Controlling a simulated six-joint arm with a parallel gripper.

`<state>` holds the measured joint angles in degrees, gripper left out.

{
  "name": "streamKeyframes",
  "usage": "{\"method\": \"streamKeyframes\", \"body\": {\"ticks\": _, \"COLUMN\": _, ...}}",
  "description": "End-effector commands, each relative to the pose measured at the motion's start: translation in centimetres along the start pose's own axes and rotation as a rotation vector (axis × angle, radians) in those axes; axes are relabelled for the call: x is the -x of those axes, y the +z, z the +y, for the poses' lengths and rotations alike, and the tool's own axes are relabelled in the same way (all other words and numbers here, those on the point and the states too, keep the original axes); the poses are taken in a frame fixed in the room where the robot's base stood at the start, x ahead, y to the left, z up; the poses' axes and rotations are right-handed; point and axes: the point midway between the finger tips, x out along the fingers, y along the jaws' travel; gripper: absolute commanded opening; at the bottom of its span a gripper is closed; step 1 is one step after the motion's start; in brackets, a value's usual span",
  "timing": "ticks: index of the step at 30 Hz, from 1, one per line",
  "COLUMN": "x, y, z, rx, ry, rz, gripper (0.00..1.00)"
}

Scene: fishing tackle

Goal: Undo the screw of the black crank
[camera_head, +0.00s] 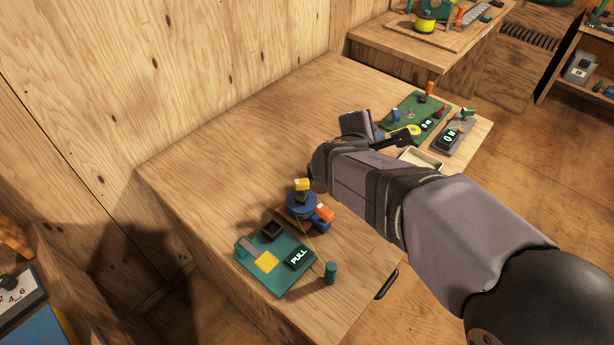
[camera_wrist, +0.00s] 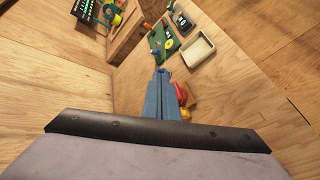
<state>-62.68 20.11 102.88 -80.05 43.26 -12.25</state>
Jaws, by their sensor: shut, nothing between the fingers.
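My gripper (camera_wrist: 162,72) shows in the wrist view as two long blue fingers, side by side and shut, with nothing seen between them. In the head view my arm hides most of it. The fingers point over the bench toward a green board (camera_wrist: 157,42) with small fittings. This green board (camera_head: 402,105) is at the right end of the bench in the head view. A red and yellow thing (camera_wrist: 183,96) is partly hidden behind the fingers.
A blue reel (camera_head: 301,205) with yellow and orange parts stands on the near bench, beside a teal board (camera_head: 276,284) marked PULL. A pale tray (camera_wrist: 193,52) and a grey panel (camera_head: 453,135) lie by the green board. The wooden wall bounds the bench; its middle is clear.

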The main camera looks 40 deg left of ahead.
Motion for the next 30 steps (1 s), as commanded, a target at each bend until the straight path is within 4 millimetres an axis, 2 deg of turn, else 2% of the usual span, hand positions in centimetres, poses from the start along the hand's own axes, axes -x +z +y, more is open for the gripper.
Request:
{"method": "streamKeyframes", "body": {"ticks": 5, "x": 0.6, "y": -2.1, "z": -3.0, "rx": -0.362, "ry": -0.201, "rz": 0.050, "gripper": 0.00}}
{"method": "streamKeyframes", "body": {"ticks": 9, "x": 2.1, "y": -4.7, "z": -4.6, "rx": -0.652, "ry": -0.366, "rz": 0.093, "gripper": 0.00}}
{"method": "streamKeyframes", "body": {"ticks": 18, "x": 6.7, "y": -11.0, "z": -6.0, "rx": -1.189, "ry": -0.719, "rz": 0.153, "gripper": 0.00}}
{"method": "streamKeyframes", "body": {"ticks": 23, "x": 8.4, "y": -13.0, "z": -6.6, "rx": -1.377, "ry": -0.852, "rz": 0.129, "gripper": 0.00}}
{"method": "streamKeyframes", "body": {"ticks": 30, "x": 8.3, "y": -12.9, "z": -6.7, "rx": -1.447, "ry": -0.861, "rz": 0.092, "gripper": 0.00}}
